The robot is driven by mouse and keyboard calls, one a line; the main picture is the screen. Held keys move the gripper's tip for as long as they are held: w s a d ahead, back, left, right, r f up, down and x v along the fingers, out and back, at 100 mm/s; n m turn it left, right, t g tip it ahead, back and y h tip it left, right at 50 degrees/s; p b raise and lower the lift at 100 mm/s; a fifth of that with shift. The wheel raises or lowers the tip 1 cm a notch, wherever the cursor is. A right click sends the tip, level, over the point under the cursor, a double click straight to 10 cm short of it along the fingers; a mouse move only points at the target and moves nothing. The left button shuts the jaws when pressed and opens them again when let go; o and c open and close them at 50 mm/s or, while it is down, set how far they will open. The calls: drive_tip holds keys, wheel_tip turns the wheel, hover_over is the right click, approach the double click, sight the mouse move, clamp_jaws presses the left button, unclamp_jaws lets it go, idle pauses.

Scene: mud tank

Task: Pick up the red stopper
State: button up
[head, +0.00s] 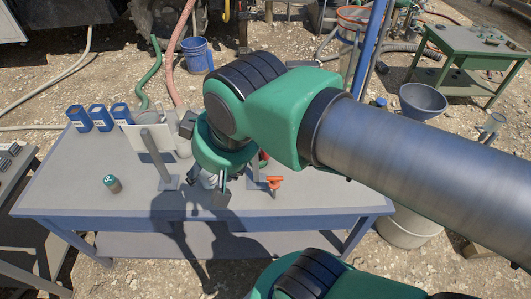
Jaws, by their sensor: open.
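A small orange-red piece (274,182), which looks like the red stopper, is on the grey-topped table (320,198), near its front edge and right of the middle. A narrow stem shows below its wider top. My gripper (221,196) points down above the table, to the left of this piece and apart from it. It is open, and I see nothing between its fingers. My green arm hides part of the table behind the gripper, and a bit of red shows at the arm's edge there.
Several blue bottles (98,118) stand at the table's back left. A small teal-topped jar (112,183) stands at the front left. A grey upright post on a base (157,160) and a pale panel stand left of my gripper. The table's right part looks clear.

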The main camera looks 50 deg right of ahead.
wheel_tip(320, 180, up, 5)
drive_tip(key=w+d+r+m+g+p, duration=0.1)
drive_tip(key=w+d+r+m+g, duration=0.25)
drive_tip(key=w+d, duration=0.75)
drive_tip(key=w+d+f+m+g+p, duration=0.1)
drive_tip(key=w+d+f+m, duration=0.2)
drive_tip(key=d, duration=0.9)
drive_tip(key=w+d+f+m+g+p, duration=0.1)
drive_tip(key=w+d+m, duration=0.25)
drive_tip(key=d, duration=0.95)
wheel_tip(320, 180, down, 30)
drive_tip(key=shift+w+n, duration=0.4)
drive_tip(key=shift+w, duration=0.05)
drive_tip(key=shift+a, duration=0.1)
drive_tip(key=shift+f+b, duration=1)
drive_tip(key=shift+f, duration=3.05)
